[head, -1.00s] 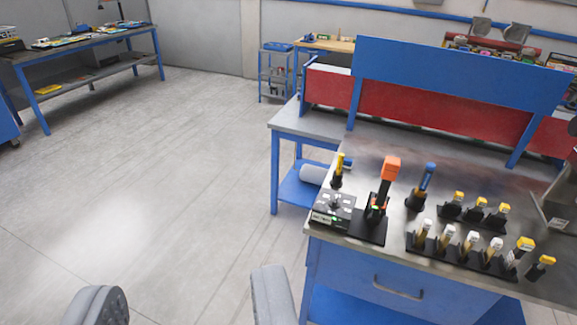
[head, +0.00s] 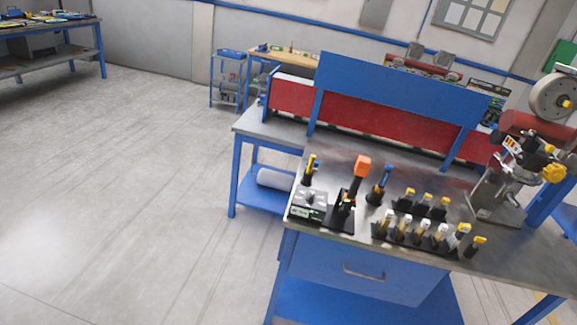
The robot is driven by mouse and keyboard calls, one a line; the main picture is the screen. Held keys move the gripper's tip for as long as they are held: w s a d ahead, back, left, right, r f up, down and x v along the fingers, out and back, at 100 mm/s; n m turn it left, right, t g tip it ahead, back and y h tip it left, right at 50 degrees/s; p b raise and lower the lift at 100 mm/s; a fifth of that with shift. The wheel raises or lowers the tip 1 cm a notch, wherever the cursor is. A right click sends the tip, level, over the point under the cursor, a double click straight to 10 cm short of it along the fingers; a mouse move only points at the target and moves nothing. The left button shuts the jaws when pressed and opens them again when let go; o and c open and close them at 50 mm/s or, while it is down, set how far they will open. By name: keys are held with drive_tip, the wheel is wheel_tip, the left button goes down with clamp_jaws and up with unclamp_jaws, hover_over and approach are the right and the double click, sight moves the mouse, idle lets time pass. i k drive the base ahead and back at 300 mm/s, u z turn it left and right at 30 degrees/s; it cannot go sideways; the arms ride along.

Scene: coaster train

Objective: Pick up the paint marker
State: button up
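Several marker-like tools stand upright on the steel-topped workbench (head: 265,204). A yellow-and-black one (head: 311,166) is at the left, and a blue-topped one (head: 384,174) stands in a black holder. Several short yellow- or white-topped pieces (head: 410,193) stand in two black racks. A separate yellow-topped piece (head: 479,242) is at the right end. They are too small for me to tell which is the paint marker. My gripper is not in view now.
An orange-topped tool (head: 362,165) stands beside a small grey control box (head: 309,204). A red-and-blue machine (head: 345,112) backs the bench, and a grinder-like machine (head: 515,165) stands at right. The floor (head: 120,170) at left is clear.

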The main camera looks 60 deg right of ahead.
sight(311, 161)
drive_tip(key=u, duration=0.05)
drive_tip(key=i, duration=2.9)
drive_tip(key=z, duration=3.8)
drive_tip(key=i, duration=1.05)
drive_tip(key=z, duration=0.05)
